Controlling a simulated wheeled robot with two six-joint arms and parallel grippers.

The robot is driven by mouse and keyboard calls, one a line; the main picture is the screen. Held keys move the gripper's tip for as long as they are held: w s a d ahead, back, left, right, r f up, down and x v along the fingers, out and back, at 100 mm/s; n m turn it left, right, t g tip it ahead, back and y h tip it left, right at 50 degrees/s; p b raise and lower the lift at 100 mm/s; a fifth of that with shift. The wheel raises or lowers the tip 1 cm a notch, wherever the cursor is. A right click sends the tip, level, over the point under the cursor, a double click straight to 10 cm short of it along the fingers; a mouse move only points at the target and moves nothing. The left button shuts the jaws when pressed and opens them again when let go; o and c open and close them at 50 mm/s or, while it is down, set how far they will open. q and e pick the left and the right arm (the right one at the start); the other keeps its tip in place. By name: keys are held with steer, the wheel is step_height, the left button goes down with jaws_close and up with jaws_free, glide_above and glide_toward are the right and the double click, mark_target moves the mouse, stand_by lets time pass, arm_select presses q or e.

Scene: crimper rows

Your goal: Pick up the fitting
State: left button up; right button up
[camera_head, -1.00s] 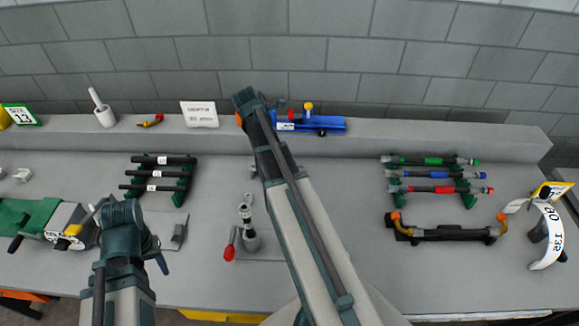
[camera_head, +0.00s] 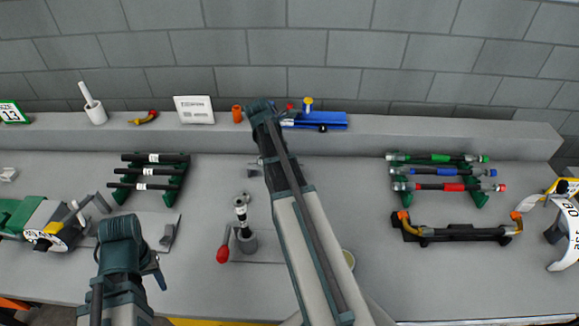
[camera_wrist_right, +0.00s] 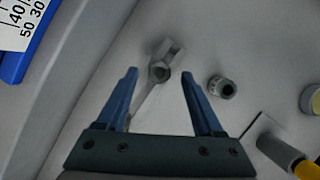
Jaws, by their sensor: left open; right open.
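A grey metal fitting (camera_wrist_right: 160,72) with a hex-like collar and a slim stem lies on the grey surface in the right wrist view. My right gripper (camera_wrist_right: 159,75) is open, its two blue fingers on either side of the fitting in the picture; I cannot tell how high above it they are. A short grey ringed piece (camera_wrist_right: 222,87) lies just right of the fingers. In the head view my right arm crosses the middle and hides its own fingers and the fitting. My left gripper (camera_head: 156,272) is open, low at the left, with nothing seen in it.
A crimping machine (camera_head: 42,222) stands at left. Hose racks stand left (camera_head: 155,175) and right (camera_head: 440,178). A red-knobbed post tool (camera_head: 243,235) is left of my right arm. A black bar with orange ends (camera_head: 455,232) lies at right. A blue tool (camera_head: 320,121) sits on the back ledge.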

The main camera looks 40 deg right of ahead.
arm_select(q)
step_height(320, 180, down, 3)
steer(key=shift+r+b, duration=0.1)
steer(key=shift+b, duration=0.85)
arm_select(e)
steer(key=x, duration=0.3)
arm_select(q)
steer(key=shift+r, duration=0.1)
arm_select(e)
steer(key=shift+r, duration=0.1)
jaws_close()
